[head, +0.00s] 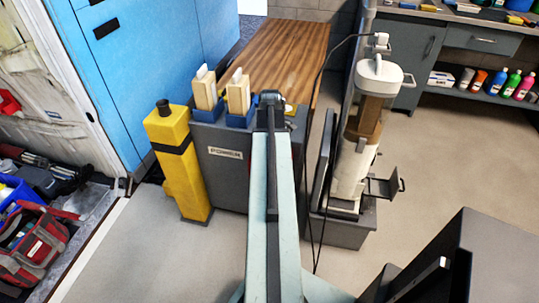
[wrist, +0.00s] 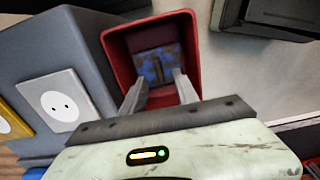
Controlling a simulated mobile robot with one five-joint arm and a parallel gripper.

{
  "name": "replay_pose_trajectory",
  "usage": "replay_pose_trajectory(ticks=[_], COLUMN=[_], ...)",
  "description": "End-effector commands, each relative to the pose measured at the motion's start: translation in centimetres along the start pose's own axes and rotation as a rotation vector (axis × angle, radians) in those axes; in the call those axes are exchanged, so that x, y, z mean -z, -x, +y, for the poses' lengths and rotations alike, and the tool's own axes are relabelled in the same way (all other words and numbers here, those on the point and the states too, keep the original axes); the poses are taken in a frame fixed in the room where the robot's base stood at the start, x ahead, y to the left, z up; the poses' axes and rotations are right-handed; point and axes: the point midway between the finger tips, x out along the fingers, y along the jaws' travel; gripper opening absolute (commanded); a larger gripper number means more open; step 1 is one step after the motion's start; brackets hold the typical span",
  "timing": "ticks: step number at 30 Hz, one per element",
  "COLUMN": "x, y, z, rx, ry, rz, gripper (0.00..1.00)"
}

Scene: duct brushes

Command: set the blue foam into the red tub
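The red tub (wrist: 120,62) is in the upper middle of the wrist view, seen from above into its opening. The blue foam (wrist: 157,60), mottled with brown, appears deep inside it with a darker bar across its middle. My gripper (wrist: 160,79) reaches into the tub opening. Its two fingers are apart, and the foam shows beyond their tips; contact is not visible. In the head view my arm ends near the grey cabinet top, and I cannot make out the tub or foam there.
A grey cabinet (head: 225,170) carries two cream brushes in blue holders. A yellow post (head: 180,165) stands left of it, and a white cylindrical device (head: 357,150) stands right. A wooden bench (head: 285,50) lies behind. Floor (head: 440,160) is clear at right.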

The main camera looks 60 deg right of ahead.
Motion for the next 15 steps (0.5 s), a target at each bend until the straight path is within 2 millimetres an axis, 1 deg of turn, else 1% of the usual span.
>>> replay_pose_trajectory(ticks=[9,11,15], x=[0.0,0.0,-0.1], y=[0.2,0.7,2.6], z=[0.0,0.0,0.0], rx=[0.000,0.000,0.000], ry=[0.000,0.000,0.000], rz=[0.000,0.000,0.000], gripper=[0.35,0.35,0.35])
